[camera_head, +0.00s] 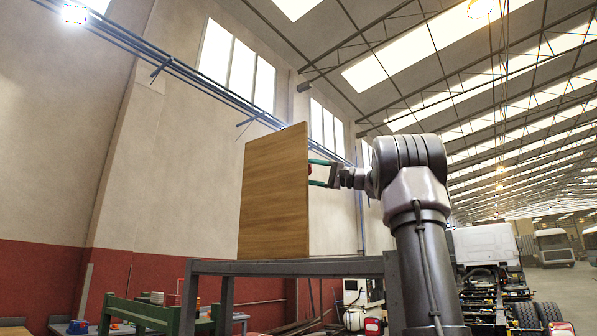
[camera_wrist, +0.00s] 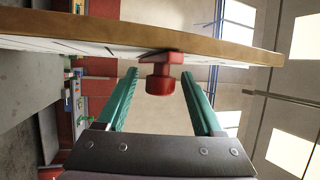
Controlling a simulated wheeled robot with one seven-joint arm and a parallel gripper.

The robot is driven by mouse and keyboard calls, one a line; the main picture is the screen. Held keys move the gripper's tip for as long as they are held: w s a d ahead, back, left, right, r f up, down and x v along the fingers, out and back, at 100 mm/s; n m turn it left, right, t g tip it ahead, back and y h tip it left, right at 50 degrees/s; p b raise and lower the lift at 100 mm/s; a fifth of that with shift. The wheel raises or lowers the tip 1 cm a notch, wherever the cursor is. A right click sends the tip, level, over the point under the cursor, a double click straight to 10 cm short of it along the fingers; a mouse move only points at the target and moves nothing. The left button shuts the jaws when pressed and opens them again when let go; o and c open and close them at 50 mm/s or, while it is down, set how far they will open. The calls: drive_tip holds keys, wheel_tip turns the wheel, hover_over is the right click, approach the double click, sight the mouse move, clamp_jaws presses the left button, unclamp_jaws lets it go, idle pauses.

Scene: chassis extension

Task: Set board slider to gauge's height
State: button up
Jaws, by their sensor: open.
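The wooden board (camera_head: 272,195) stands upright on a grey metal frame, and its plain brown side faces the head camera. In the wrist view the board (camera_wrist: 230,50) crosses the top, with a pale face carrying dark lines seen at a grazing angle. The red slider (camera_wrist: 160,80) is a knob sticking out from that face. My gripper (camera_head: 314,173) is at the board's right edge, open. In the wrist view its teal fingers stand on either side of the slider knob, with gaps showing. I cannot make out a gauge or its height in either view.
The grey metal frame (camera_head: 290,268) supports the board. A green bench (camera_head: 140,312) stands low at the left. A white truck (camera_head: 487,247) is at the right back. The space to the right of the board around my arm looks free.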

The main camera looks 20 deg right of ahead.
drive_tip(key=shift+x, duration=1.3)
clamp_jaws()
drive_tip(key=shift+s, duration=0.1)
idle(0.4)
